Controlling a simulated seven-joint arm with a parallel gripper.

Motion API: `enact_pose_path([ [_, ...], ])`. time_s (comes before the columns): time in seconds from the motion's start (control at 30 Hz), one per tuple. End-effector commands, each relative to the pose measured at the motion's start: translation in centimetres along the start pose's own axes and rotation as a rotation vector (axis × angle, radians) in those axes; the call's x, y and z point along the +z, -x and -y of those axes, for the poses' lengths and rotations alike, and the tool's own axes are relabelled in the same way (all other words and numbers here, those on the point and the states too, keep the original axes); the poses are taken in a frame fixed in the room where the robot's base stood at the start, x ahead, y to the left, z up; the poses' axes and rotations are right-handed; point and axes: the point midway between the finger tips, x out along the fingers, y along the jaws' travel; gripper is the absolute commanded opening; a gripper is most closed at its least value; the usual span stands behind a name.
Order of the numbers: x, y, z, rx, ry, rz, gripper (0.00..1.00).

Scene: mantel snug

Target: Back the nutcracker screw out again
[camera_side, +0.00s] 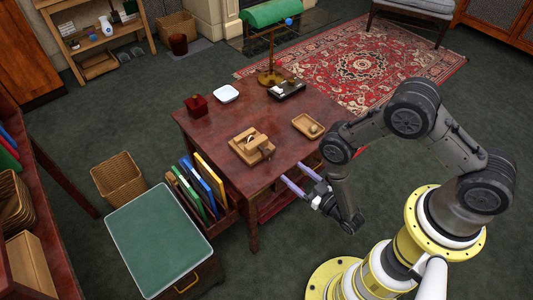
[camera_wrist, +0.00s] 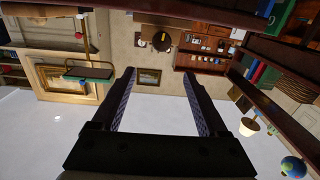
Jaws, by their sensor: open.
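The wooden nutcracker (camera_side: 251,146) sits on the dark red-brown table, near the edge closest to my arm. Its screw is too small to make out clearly in the side view. My gripper (camera_side: 294,178) is open and empty, with its two pale fingers spread apart. It is at the table's near edge, to the lower right of the nutcracker and apart from it. In the wrist view my gripper (camera_wrist: 162,75) shows both fingers wide open with nothing between them. That view faces the room's walls, and the nutcracker does not show there.
On the table (camera_side: 218,128) are a wooden tray (camera_side: 309,126), a dark red box (camera_side: 196,105), a white dish (camera_side: 226,93), a black tray (camera_side: 287,90) and a green-shaded lamp (camera_side: 271,13). Books (camera_side: 208,177) stand at the table's left end, beside a green-topped cabinet (camera_side: 157,240).

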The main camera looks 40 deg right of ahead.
Motion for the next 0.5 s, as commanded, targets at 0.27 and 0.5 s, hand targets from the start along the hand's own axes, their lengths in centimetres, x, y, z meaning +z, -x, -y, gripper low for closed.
enact_pose_path([
  [0.27,2.0,-0.2,0.1,0.000,0.000,-0.001,0.77],
  [0.5,1.9,-1.8,0.1,0.000,0.000,-0.001,0.77],
])
